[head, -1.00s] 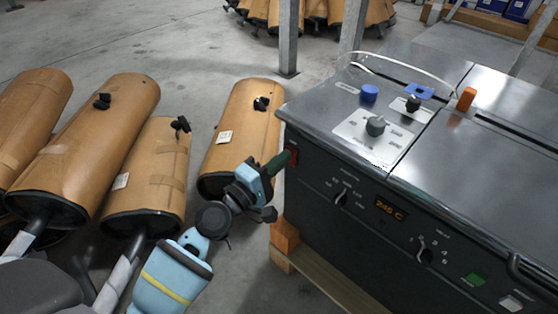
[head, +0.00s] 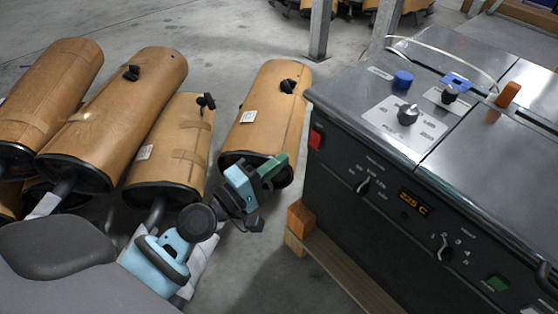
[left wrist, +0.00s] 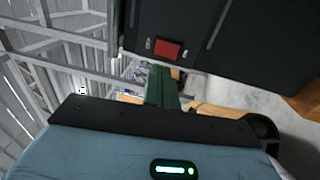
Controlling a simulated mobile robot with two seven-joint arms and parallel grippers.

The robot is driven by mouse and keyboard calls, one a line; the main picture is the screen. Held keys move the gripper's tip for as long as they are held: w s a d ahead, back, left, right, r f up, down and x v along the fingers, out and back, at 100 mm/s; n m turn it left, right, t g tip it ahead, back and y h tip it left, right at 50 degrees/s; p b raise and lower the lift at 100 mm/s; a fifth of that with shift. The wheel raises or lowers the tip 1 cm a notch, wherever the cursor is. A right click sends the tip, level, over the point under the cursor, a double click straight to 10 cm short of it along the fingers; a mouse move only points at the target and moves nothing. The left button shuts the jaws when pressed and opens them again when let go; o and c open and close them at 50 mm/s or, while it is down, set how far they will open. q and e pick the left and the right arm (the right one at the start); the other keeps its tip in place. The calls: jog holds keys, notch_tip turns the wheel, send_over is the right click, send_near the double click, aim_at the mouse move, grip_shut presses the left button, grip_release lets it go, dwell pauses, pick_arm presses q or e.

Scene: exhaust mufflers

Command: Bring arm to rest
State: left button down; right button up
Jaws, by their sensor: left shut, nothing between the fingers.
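My left gripper (head: 273,168) has green fingers and is shut with nothing between them. In the head view it is in front of the lower end of the nearest wrapped muffler, left of the dark machine (head: 385,195) and apart from it. The green fingers (left wrist: 162,88) also show in the left wrist view, below a red switch (left wrist: 167,48) on the machine's side. In the head view this red switch (head: 315,138) is to the right of the fingertips. The machine's orange display (head: 413,202) reads 225 C. My right gripper is not in view.
Several mufflers wrapped in brown paper (head: 265,105) stand or lean on the concrete floor at left. A wooden pallet (head: 345,270) is under the machine. Knobs and a blue button (head: 402,80) are on its top. Metal posts (head: 320,30) stand behind. Bare floor lies at upper left.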

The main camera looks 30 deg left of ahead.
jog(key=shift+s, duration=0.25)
